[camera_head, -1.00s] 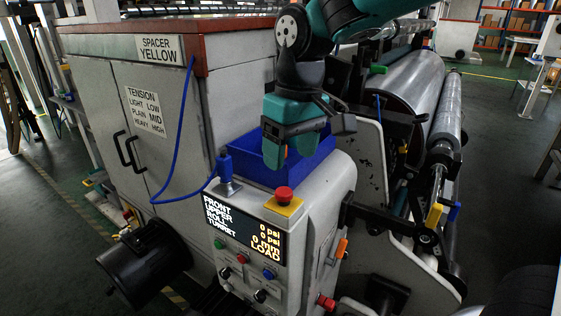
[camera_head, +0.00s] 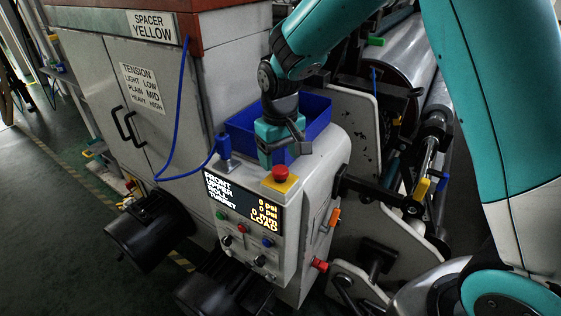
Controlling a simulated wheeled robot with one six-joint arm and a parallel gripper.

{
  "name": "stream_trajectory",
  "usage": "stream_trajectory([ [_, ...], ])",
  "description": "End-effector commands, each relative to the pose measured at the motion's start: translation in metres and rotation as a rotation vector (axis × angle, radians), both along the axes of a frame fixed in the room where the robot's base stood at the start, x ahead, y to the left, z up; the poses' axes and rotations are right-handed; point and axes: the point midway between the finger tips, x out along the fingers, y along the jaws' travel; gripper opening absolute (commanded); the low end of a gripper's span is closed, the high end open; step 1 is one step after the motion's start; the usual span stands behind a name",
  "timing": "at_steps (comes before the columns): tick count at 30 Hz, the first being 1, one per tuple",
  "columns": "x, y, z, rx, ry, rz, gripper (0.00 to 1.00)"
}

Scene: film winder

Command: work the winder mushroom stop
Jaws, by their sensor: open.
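The red mushroom stop (camera_head: 280,172) sits on a yellow base (camera_head: 280,184) on top of the winder's control console. My gripper (camera_head: 278,158) points down just behind and above the red button, in front of the blue bin. It is open and I see nothing between its fingers. Its fingertips are small and partly hidden by its own body, so I cannot tell whether they touch anything. The console's display (camera_head: 240,205) shows pressure, roll and turret lines, with LOAD at the bottom.
A blue bin (camera_head: 238,126) stands behind the gripper. A blue handle (camera_head: 223,146) with a blue cable stands left of the button. Coloured buttons and knobs (camera_head: 242,229) line the console front. A red knob (camera_head: 319,265) is on its right side. Rollers lie to the right.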

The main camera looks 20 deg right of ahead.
Motion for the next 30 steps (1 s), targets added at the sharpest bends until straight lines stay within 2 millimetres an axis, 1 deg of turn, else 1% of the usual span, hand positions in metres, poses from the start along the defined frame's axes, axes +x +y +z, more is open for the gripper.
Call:
stream_trajectory([
  [3, -0.001, 0.0, -0.017, -0.001, 0.004, 0.0, 0.69],
  [6, -0.001, 0.0, -0.027, -0.001, 0.003, 0.0, 0.69],
  [10, -0.001, 0.0, -0.034, 0.0, 0.001, 0.0, 0.69],
  [17, 0.0, 0.0, -0.035, 0.0, 0.0, 0.0, 0.69],
  [18, 0.0, 0.0, -0.035, 0.0, 0.0, 0.0, 0.67],
  [20, 0.0, 0.0, -0.034, 0.0, 0.0, 0.0, 0.53],
  [21, 0.0, 0.0, -0.034, 0.0, 0.0, 0.0, 0.44],
  [23, 0.0, 0.0, -0.034, 0.0, 0.0, 0.0, 0.3],
  [24, 0.0, 0.0, -0.034, 0.0, 0.0, 0.0, 0.21],
  [27, 0.0, 0.0, -0.034, 0.0, 0.0, 0.0, 0.0],
  [30, 0.0, 0.0, -0.028, 0.0, -0.001, 0.0, 0.0],
])
